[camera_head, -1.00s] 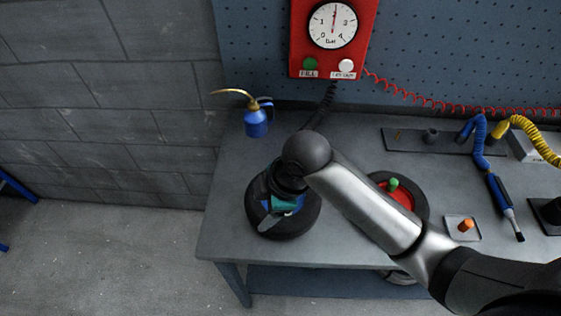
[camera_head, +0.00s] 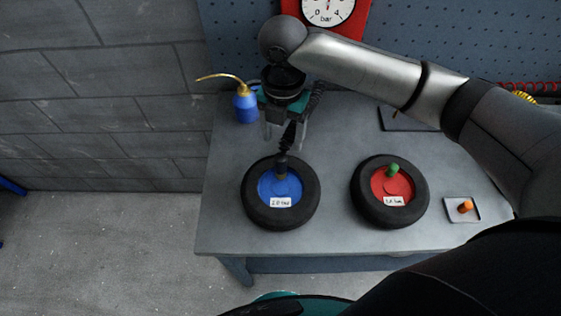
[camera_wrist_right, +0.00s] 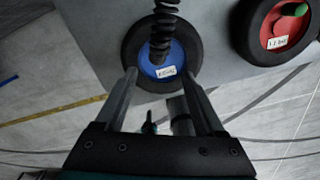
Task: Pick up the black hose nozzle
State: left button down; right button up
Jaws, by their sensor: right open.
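The black hose nozzle (camera_head: 282,161) stands on the valve area of the wheel with the blue hub (camera_head: 281,222). Its black coiled hose rises from it and passes behind my right gripper. My right gripper (camera_head: 286,135) is open and empty, pointing down just above the nozzle, with a finger on each side of the hose in the picture. In the right wrist view, the coiled hose (camera_wrist_right: 163,28) lies beyond the open fingertips (camera_wrist_right: 160,73), over the blue hub. I cannot tell whether the fingers touch it. My left gripper is not seen.
A wheel with a red hub (camera_head: 419,205) and green cap (camera_head: 393,169) lies to the right. A small tray (camera_head: 453,214) holds an orange cap (camera_head: 466,206). A blue oil can (camera_head: 246,108) stands at the back left. The red gauge box (camera_head: 352,20) hangs behind. The bench front edge is clear.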

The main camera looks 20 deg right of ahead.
aim_at(281, 156)
jog(key=f, duration=1.1)
jog(key=shift+w+a, duration=0.1)
jog(key=shift+w, duration=0.1)
grip_shut()
